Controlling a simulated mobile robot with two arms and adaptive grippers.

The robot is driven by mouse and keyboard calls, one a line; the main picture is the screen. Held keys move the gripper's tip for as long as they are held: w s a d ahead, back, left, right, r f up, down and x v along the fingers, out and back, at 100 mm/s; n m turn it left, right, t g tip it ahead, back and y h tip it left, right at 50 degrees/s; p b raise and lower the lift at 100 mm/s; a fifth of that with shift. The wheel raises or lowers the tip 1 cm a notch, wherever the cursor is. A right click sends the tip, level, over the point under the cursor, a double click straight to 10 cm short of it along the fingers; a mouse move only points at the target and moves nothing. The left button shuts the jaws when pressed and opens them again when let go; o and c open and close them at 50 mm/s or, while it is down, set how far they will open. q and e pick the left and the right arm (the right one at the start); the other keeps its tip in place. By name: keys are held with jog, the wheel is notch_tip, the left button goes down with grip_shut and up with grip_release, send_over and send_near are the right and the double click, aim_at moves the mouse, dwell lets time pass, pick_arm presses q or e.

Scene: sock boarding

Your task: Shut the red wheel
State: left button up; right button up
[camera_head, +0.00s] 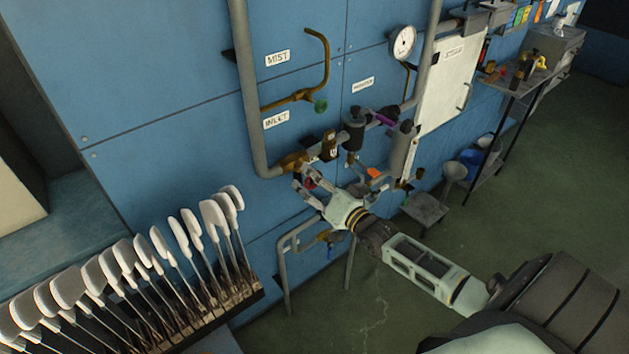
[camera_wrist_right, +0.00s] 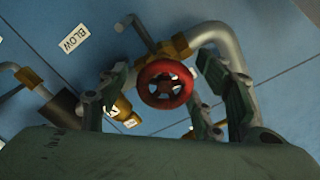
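The red wheel (camera_wrist_right: 166,84) is a small spoked handwheel on a brass valve, and it faces the right wrist camera. In the head view only a bit of the red wheel (camera_head: 310,183) shows, behind the fingers. My right gripper (camera_head: 312,182) is at the wheel, in front of the blue wall. In the right wrist view my right gripper (camera_wrist_right: 168,92) has its fingers spread, one on each side of the wheel. A gap shows between the right finger and the rim; contact on the left is unclear. My left gripper is not in view.
Pipes with a green wheel (camera_head: 320,105), a grey cylinder (camera_head: 402,150) and an orange handle (camera_head: 374,173) crowd the wall near my right gripper. A rack of white sock boards (camera_head: 160,243) stands at lower left. A shelf trolley (camera_head: 510,85) stands at right.

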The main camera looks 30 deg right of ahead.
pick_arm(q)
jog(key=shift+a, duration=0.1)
pick_arm(e)
jog(key=s, duration=1.2)
jog(key=shift+d, duration=0.45)
